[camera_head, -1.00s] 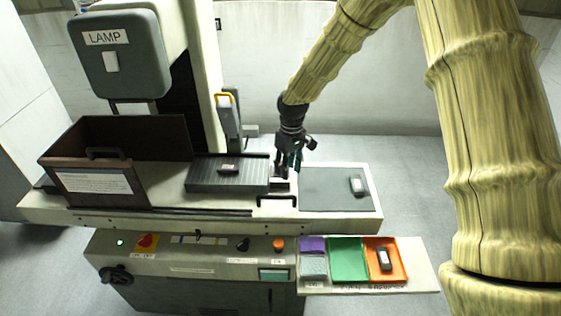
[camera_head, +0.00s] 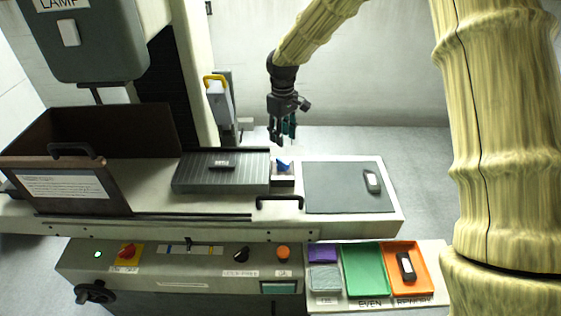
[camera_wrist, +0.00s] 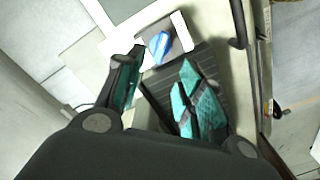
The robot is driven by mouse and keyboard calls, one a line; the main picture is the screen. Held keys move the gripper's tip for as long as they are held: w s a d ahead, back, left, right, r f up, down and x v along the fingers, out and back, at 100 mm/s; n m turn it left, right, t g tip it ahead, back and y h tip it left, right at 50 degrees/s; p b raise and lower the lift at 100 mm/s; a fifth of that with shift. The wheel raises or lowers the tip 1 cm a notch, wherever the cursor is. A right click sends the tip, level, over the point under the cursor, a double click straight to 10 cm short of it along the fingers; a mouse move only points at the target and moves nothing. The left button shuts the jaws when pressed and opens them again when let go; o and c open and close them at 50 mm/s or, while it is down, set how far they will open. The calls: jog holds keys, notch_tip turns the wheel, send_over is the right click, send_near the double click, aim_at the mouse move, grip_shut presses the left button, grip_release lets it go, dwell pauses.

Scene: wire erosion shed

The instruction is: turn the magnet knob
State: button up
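A black knob (camera_head: 242,254) is on the front panel, above a label that seems to read HOLD FREE; no label reading magnet is legible. My gripper (camera_head: 282,142) hangs above the machine table, well behind this knob and apart from it. In the wrist view my gripper (camera_wrist: 163,62) has its fingers apart with nothing between them. A small blue piece (camera_head: 284,163) sits on a pale block below the fingers. The blue piece (camera_wrist: 158,46) also shows beyond the fingertips in the wrist view. The grooved dark plate (camera_head: 200,184) bears a small dark labelled part (camera_head: 222,165).
A brown open-topped box (camera_head: 110,190) stands at left. A grey mat (camera_head: 330,190) with a small labelled part (camera_head: 372,182) is at right. A green tray (camera_head: 364,268) and an orange tray (camera_head: 420,255) stand in front. A red-yellow switch (camera_head: 128,252) and orange button (camera_head: 283,253) flank the knob.

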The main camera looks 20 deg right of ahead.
aim_at(283, 160)
jog(key=shift+s+f+p, duration=0.15)
jog(key=shift+f+p, duration=1.85)
jog(key=shift+f, duration=3.25)
grip_shut()
